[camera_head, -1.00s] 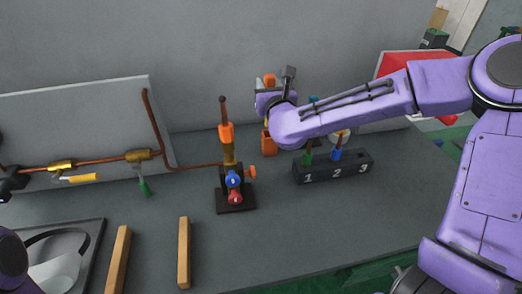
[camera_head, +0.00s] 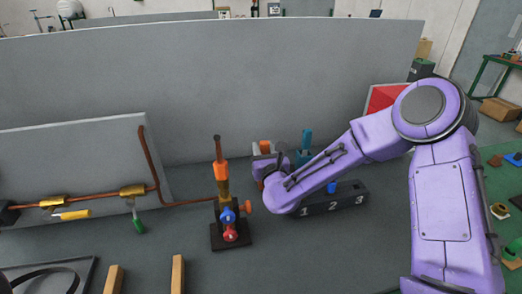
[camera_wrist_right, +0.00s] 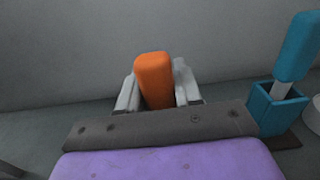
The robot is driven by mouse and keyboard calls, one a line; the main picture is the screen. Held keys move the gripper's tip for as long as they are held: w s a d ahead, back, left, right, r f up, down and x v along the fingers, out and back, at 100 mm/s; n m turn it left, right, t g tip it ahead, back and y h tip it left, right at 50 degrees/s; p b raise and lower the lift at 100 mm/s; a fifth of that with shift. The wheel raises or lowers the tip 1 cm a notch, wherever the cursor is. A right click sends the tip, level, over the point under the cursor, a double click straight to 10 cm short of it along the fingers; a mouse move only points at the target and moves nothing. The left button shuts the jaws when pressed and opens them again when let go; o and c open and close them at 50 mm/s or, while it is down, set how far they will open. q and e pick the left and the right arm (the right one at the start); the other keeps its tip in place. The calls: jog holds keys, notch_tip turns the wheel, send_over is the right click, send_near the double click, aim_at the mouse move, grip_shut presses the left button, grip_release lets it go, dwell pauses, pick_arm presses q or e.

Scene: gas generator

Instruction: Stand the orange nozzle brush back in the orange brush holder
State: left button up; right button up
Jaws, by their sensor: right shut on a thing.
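The orange nozzle brush shows as an orange handle (camera_wrist_right: 153,78) between the fingers of my right gripper (camera_wrist_right: 157,92) in the right wrist view. The fingers are shut on it, and it looks upright. In the head view its orange top (camera_head: 265,147) rises above my right gripper (camera_head: 268,165), just right of the torch stand. The brush's lower end is hidden by my gripper and arm. The orange brush holder is hidden too, so I cannot tell whether the brush is inside it. My left gripper is out of view.
A teal brush (camera_wrist_right: 296,47) stands in a teal holder (camera_wrist_right: 277,108) right of the gripper. The black stand (camera_head: 231,237) with blue and red knobs is close on the left. A numbered black rack (camera_head: 345,198) lies behind my forearm. A grey wall (camera_head: 200,90) rises behind.

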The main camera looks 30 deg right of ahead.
jog(key=shift+f, duration=0.2)
jog(key=o, duration=1)
jog(key=shift+o, duration=0.2)
jog(key=shift+r, duration=0.15)
jog(key=b+v, duration=0.3)
jog(key=v, duration=0.7)
jog(key=shift+s+a, duration=0.2)
jog(key=shift+s, duration=0.05)
